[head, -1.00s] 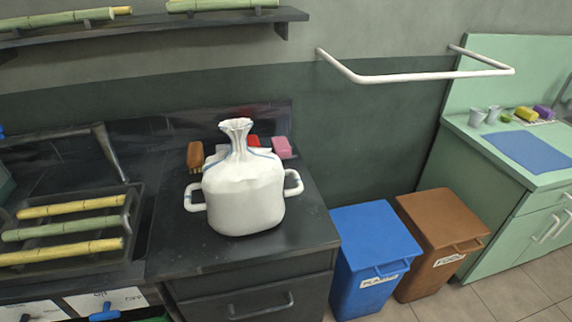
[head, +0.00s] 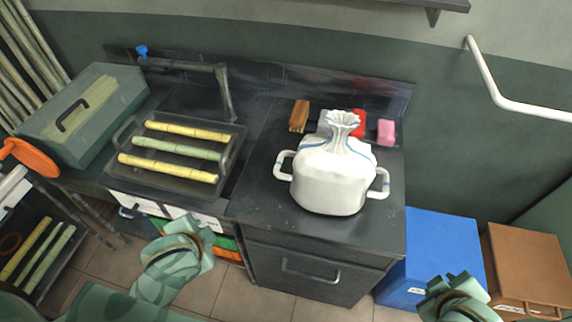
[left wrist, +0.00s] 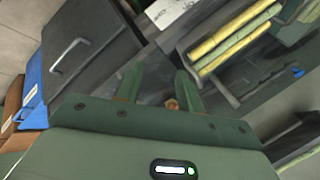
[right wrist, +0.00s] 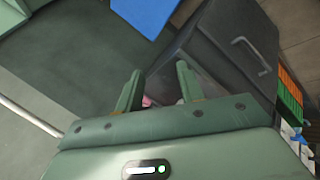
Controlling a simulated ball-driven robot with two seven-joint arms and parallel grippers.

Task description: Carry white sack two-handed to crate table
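The white sack (head: 333,180), tied at its gathered neck, stands upright on the dark counter (head: 265,208) in the head view. It has a white loop handle on its left side (head: 283,165) and another on its right side (head: 380,184). My left gripper (head: 200,232) is in front of the counter, below and left of the sack. My right gripper (head: 455,286) is below and right of it, before the blue bin. Both are apart from the sack. The wrist views show both pairs of fingers spread and empty. I cannot identify a crate table.
A brush (head: 299,115), a red item (head: 359,122) and a pink block (head: 386,132) lie behind the sack. A rack of cane pieces (head: 233,160) stands left of it. A blue bin (head: 440,250) and a brown bin (head: 530,262) stand at the right. A white rail (head: 490,80) juts from the wall.

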